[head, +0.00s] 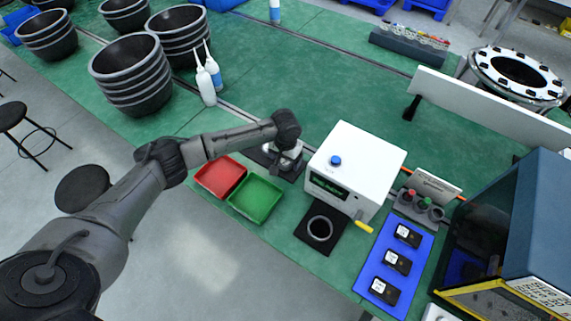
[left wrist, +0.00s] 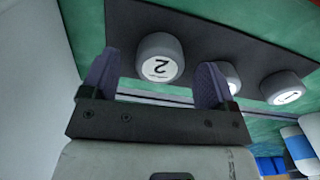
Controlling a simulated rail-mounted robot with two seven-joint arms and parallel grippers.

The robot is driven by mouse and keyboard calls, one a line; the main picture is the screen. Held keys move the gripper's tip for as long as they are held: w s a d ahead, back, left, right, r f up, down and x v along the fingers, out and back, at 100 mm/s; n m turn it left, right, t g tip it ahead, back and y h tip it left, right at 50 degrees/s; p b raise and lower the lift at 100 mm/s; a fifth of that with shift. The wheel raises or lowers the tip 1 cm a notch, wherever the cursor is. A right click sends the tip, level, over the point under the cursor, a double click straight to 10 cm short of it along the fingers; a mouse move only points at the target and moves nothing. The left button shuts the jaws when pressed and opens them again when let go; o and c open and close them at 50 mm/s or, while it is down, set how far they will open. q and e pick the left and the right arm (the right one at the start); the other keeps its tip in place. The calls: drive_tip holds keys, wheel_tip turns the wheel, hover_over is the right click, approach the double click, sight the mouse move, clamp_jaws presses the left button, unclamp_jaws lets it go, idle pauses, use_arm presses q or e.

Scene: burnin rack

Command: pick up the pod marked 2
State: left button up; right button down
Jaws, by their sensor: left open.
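In the left wrist view, the pod marked 2 (left wrist: 158,58) is a pale grey cylinder on a dark mat (left wrist: 225,30). Its label is upside down in this view. My left gripper (left wrist: 159,72) is open, and the pod appears between its two dark fingers; I see no finger closed on it. A second pod (left wrist: 231,78) is partly hidden by the right finger, so its mark cannot be read. The pod marked 1 (left wrist: 286,88) stands farther right. In the head view, my left gripper (head: 282,157) is over the dark mat and largely hides the pods. My right gripper is out of view.
A red tray (head: 220,177) and a green tray (head: 256,197) lie left of the white box (head: 350,165). A blue mat (head: 395,262) holds black devices. White bottles (head: 205,84) stand farther back. Open green bench lies behind the white box.

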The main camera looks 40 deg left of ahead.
use_arm(q)
drive_tip(key=shift+f, duration=0.9)
drive_tip(key=shift+c, duration=0.4)
drive_tip(key=c, duration=0.9)
drive_tip(key=shift+r, duration=0.1)
drive_tip(key=shift+c, duration=0.2)
